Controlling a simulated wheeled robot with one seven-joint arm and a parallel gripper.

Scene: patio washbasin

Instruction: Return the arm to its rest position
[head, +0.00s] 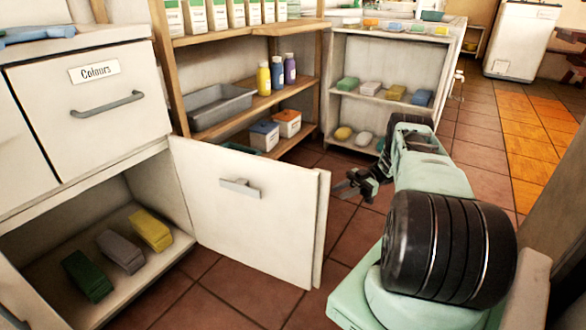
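My arm reaches forward on the right of the head view and bends back to the left. My gripper (350,186) is dark and hangs in the air above the tiled floor, to the right of the open cabinet door. Its fingertips point left and look spread, with nothing visible between them. The fingers are small and dark in this view. My gripper is apart from the door and the shelves.
The white cabinet door (250,225) stands open, with green, grey and yellow blocks inside the cabinet. A "Colours" drawer (95,100) is above. A wooden shelf (215,125) holds bottles and a grey tray. A white shelf unit (385,45) stands behind my gripper. Tiled floor (480,130) is clear at right.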

